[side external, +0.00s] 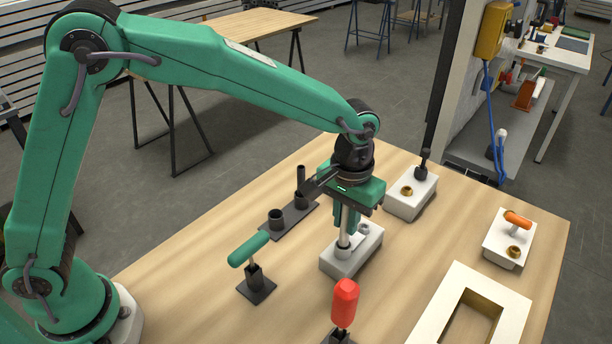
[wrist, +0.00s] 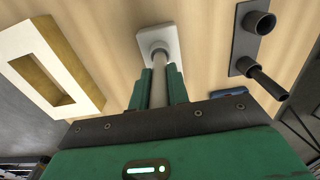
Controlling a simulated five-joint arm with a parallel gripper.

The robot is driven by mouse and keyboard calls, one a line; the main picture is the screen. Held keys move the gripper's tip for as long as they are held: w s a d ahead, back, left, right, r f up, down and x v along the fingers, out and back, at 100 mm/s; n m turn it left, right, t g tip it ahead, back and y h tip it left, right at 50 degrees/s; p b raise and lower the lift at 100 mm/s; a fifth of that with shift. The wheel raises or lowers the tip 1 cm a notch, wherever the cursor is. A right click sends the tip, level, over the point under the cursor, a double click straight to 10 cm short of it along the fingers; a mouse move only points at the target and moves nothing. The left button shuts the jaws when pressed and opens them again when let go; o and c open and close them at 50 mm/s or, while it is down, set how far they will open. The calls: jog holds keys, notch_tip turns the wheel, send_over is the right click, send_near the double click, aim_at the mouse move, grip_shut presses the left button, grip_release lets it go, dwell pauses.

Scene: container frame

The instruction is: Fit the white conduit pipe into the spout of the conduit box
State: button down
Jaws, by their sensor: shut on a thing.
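The white conduit pipe (side external: 345,219) hangs upright below my gripper (side external: 347,208). My gripper is shut on the pipe, with its green fingers on both sides of it in the wrist view (wrist: 160,88). The pale grey conduit box (side external: 345,265) stands on the table directly beneath. The pipe's lower end meets the spout (side external: 343,249) at the near left of the box top. Whether it is inside the spout, and how deep, I cannot tell. In the wrist view the pipe (wrist: 159,92) lines up with the spout on the box (wrist: 174,41). My gripper hides the pipe's upper end.
A black holder (side external: 288,222) with a cup and pegs stands left of the box. A teal-handled tool (side external: 249,249) and a red-handled one (side external: 344,303) stand nearer. White blocks (side external: 404,203) and (side external: 500,246) and a cream frame (side external: 507,307) lie right. The table's front left is clear.

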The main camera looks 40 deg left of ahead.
jog(key=shift+f, duration=1.8)
dwell(2.1)
jog(key=c, duration=1.3)
grip_release()
jog(key=shift+o, duration=0.2)
jog(key=shift+r, duration=0.1)
jog(key=shift+r, duration=3.85)
notch_tip(320, 180, up, 6)
send_over(343, 244)
jog(key=shift+w+a, duration=0.2)
jog(key=shift+w, duration=0.25)
